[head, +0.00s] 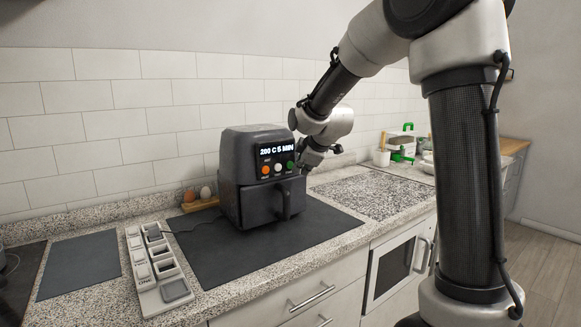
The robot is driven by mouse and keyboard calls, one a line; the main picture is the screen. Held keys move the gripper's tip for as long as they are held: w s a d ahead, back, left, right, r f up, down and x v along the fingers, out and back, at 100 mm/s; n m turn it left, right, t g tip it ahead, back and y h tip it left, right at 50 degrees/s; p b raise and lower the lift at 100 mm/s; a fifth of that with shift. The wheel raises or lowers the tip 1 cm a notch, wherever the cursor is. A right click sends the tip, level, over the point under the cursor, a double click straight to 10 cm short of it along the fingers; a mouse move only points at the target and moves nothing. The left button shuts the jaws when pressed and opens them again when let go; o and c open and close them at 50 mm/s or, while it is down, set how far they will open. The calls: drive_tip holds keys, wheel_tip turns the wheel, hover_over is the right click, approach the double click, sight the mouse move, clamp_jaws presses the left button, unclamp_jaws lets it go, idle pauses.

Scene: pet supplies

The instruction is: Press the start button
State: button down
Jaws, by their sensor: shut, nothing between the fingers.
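A black air fryer (232,196) stands on the dark mat, its front turned to the right of the picture. Its lit display (276,149) reads "200 C 5 MIN". Below the display are an orange button (265,170), a white button (278,168) and a green button (291,165). Their small labels are too fine to read with certainty. My gripper (302,169) is shut and empty, close to the right side of the panel by the green button. I cannot tell whether its tip touches the button.
The black mat (325,220) is clear in front of the fryer. Eggs (205,193) sit in a small wooden holder behind its left side. A grey compartment tray (150,298) lies to the left. A white bin with green parts (400,146) stands farther right.

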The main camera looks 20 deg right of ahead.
drive_tip(key=shift+w+a, duration=0.1)
drive_tip(key=shift+w, duration=0.1)
drive_tip(key=shift+w, duration=0.2)
drive_tip(key=shift+w+a, duration=0.2)
drive_tip(key=shift+w, duration=0.2)
idle(0.9)
drive_tip(key=shift+s, duration=0.15)
drive_tip(key=shift+s+d, duration=0.3)
drive_tip(key=shift+s, duration=0.35)
drive_tip(key=s, duration=0.1)
drive_tip(key=s+d, duration=0.1)
drive_tip(key=s, duration=0.2)
drive_tip(key=shift+s+d, duration=0.25)
drive_tip(key=shift+s, duration=0.15)
idle(0.8)
